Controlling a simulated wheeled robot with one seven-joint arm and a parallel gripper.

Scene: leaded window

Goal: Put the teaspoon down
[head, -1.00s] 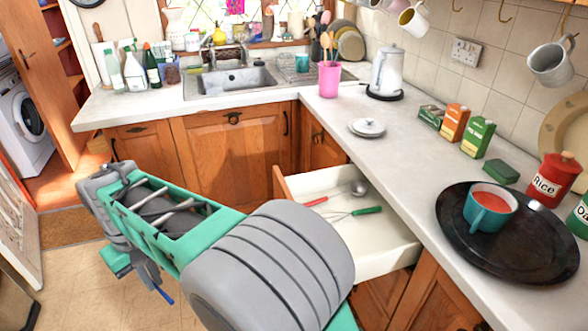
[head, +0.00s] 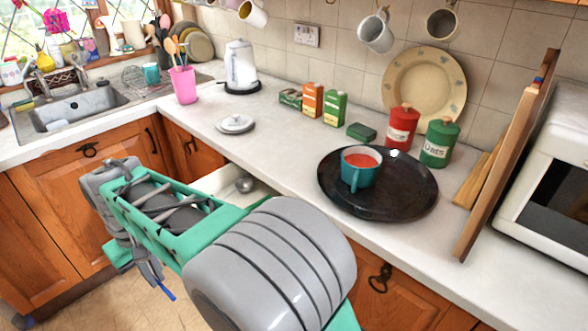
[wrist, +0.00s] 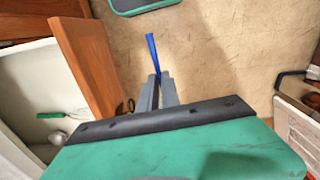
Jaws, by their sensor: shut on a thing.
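My gripper (wrist: 158,80) is shut on the teaspoon (wrist: 153,50), whose blue end sticks out beyond the fingertips in the wrist view. In the head view the blue tip (head: 165,291) shows below my gripper (head: 154,272), over the floor and in front of the cupboards. The rest of the teaspoon is hidden by the fingers. A teal mug (head: 358,172) with red contents stands on a round black tray (head: 405,200) on the counter.
An open drawer (wrist: 25,85) holds a green-handled utensil (wrist: 62,114) and a ladle (wrist: 54,138); my arm partly covers it in the head view. A white lidded dish (head: 236,123), cartons (head: 312,103), canisters (head: 440,143) and a microwave (head: 550,160) stand on the counter (head: 275,150).

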